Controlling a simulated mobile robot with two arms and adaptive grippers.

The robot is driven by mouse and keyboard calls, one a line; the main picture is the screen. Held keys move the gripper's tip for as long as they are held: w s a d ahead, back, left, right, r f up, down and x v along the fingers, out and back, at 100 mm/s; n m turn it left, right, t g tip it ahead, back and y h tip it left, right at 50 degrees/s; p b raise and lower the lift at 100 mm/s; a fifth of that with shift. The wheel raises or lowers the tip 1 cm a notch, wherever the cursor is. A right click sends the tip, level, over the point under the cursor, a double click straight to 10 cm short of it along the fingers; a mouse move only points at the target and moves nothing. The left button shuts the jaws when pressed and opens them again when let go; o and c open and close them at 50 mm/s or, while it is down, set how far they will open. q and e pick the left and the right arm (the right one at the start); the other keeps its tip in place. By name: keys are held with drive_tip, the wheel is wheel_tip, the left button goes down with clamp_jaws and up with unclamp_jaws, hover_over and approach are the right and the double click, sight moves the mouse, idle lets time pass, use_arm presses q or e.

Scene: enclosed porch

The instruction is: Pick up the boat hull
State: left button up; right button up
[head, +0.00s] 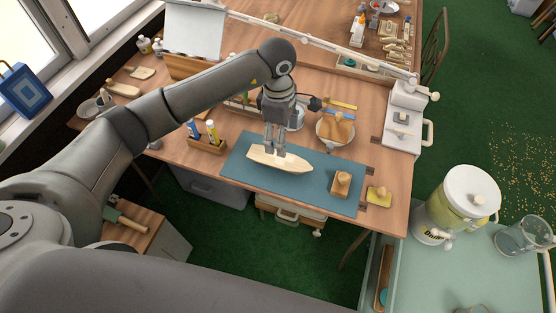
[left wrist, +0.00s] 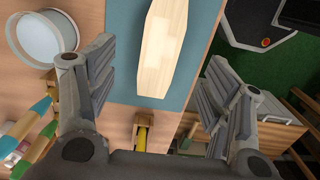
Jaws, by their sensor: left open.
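The boat hull (head: 287,165) is a pale wooden, pointed, flat-looking piece lying on the blue-grey mat (head: 240,171) on the workbench. In the left wrist view the hull (left wrist: 162,48) shows at the top centre, with strips along its top and its far end cut off by the frame. My left gripper (head: 275,148) is open and points down just above the hull. In the left wrist view its two fingers (left wrist: 160,78) stand apart, one to each side of the hull's line. I cannot tell whether they touch it. My right gripper is not in view.
A wooden holder (head: 207,145) with bottles stands left of the mat. A bowl (head: 335,130) with wooden pieces is behind it. A wooden block (head: 342,184) sits on the mat's right end, and a yellow sponge-like piece (head: 379,196) lies beyond. A drink dispenser (head: 462,200) stands at right.

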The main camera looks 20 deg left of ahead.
use_arm(q)
drive_tip(key=p, duration=0.1)
hover_over(277, 158)
drive_tip(key=shift+y, duration=0.3)
drive_tip(key=f, duration=0.4)
drive_tip(key=shift+w+a+f, duration=0.1)
drive_tip(key=shift+w+f, duration=0.15)
drive_tip(key=shift+w, duration=0.05)
drive_tip(key=shift+f, duration=0.35)
drive_tip(key=f, duration=0.1)
drive_tip(key=f+p, duration=0.1)
drive_tip(key=f, duration=0.1)
drive_tip(key=f+p, duration=0.1)
drive_tip(key=shift+s+f, duration=0.3)
drive_tip(key=shift+f, duration=0.4)
drive_tip(key=shift+c, duration=0.5)
drive_tip(key=c, duration=1)
